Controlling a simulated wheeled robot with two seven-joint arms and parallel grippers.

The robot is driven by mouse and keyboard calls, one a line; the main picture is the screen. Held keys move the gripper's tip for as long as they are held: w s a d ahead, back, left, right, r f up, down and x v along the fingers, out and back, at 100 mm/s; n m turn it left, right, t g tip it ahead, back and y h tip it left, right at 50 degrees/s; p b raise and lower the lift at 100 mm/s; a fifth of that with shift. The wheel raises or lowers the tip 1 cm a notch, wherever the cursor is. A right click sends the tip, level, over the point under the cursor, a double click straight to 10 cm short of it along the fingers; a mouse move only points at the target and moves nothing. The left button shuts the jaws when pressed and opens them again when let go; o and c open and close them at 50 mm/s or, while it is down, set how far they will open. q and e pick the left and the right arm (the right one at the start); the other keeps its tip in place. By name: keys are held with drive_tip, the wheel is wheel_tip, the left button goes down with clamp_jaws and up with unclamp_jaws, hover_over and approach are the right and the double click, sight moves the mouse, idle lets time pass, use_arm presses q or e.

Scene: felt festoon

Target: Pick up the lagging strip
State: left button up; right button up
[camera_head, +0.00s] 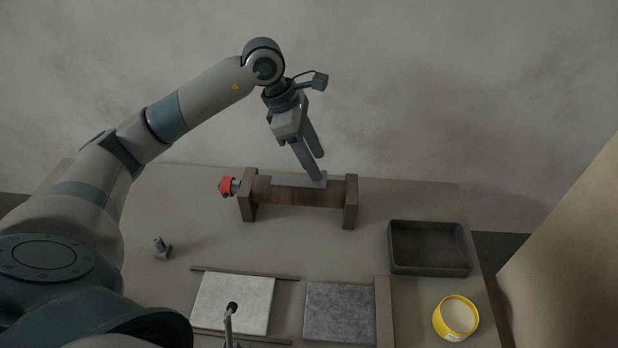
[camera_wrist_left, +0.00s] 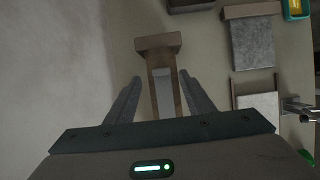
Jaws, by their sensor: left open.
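A pale grey strip (camera_head: 290,180), which I take for the lagging strip, lies along the top of a brown bar held between two wooden end blocks. In the left wrist view the strip (camera_wrist_left: 163,92) runs lengthwise between my fingers. My left gripper (camera_head: 316,168) comes down from above at the strip's right end. Its fingers are apart and stand on either side of the strip in the wrist view (camera_wrist_left: 160,78). I cannot tell whether they touch it. My right gripper is not in view.
The wooden stand (camera_head: 351,203) has a red knob (camera_head: 227,187) at its left. In front lie a white pad (camera_head: 225,295) and a grey pad (camera_head: 338,312). A dark tray (camera_head: 430,265) and a yellow round tub (camera_head: 441,320) are at right. A small metal piece (camera_head: 161,248) stands left.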

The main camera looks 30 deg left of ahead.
use_arm(q)
drive_tip(key=p+x, duration=0.1)
drive_tip(key=x, duration=0.2)
drive_tip(key=shift+s+d+r+p, duration=0.1)
drive_tip(key=shift+s+d+p, duration=0.1)
drive_tip(key=shift+p, duration=0.2)
drive_tip(key=shift+x, duration=0.75)
drive_tip(key=shift+c, duration=0.2)
drive_tip(key=shift+a, duration=0.1)
drive_tip(key=c, duration=1.1)
